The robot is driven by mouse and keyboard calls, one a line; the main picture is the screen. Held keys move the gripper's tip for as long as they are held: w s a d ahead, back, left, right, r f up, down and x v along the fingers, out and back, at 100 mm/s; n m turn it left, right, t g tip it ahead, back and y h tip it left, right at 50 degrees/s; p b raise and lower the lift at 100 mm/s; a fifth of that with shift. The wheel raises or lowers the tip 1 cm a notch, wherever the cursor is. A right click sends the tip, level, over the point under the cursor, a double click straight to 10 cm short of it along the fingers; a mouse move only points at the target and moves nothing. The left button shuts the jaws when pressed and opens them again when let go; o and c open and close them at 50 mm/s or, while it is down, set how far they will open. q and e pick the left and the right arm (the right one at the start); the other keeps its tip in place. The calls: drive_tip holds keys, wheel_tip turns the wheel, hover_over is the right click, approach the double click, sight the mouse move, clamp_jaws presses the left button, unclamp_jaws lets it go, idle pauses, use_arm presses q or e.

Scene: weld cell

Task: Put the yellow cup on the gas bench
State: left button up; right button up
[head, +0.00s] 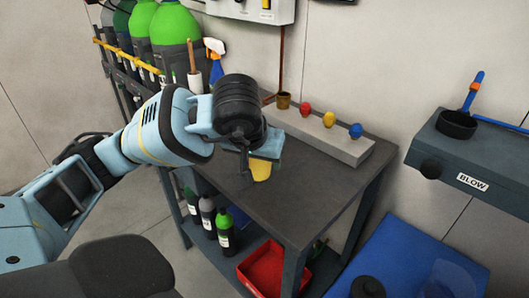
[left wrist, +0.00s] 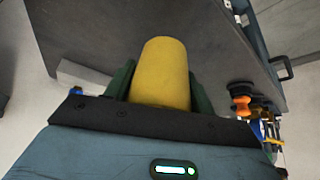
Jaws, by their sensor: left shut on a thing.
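The yellow cup (left wrist: 160,72) is held between the two green fingers of my left gripper (left wrist: 158,88) in the left wrist view. In the head view only a small yellow part of the cup (head: 261,171) shows below my left gripper (head: 252,172); the wrist hides the rest. The gripper is shut on the cup over the front left part of the dark bench top (head: 300,200). I cannot tell whether the cup touches the bench. My right gripper is in neither view.
A grey ledge (head: 345,148) with red, yellow and blue knobs runs along the bench's back. Bottles (head: 224,231) and a red tray (head: 262,272) are on the lower shelf. Green gas cylinders (head: 176,35) stand behind left. A BLOW unit (head: 470,160) is at right. The bench top's front is clear.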

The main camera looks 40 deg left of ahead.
use_arm(q)
drive_tip(key=w+a, duration=0.1)
drive_tip(key=w, duration=0.1)
drive_tip(key=w+a, duration=0.3)
drive_tip(key=w, duration=0.1)
drive_tip(key=shift+w+a+f, duration=0.3)
drive_tip(key=shift+f, duration=0.05)
drive_tip(key=shift+w+a+f, duration=0.15)
drive_tip(key=shift+f, duration=1.65)
drive_tip(key=shift+f, duration=0.1)
drive_tip(key=o, duration=1.1)
drive_tip(key=shift+c, duration=0.2)
drive_tip(key=shift+s+r, duration=0.2)
drive_tip(key=shift+r, duration=0.35)
drive_tip(key=p+v, duration=0.1)
drive_tip(key=v, duration=1)
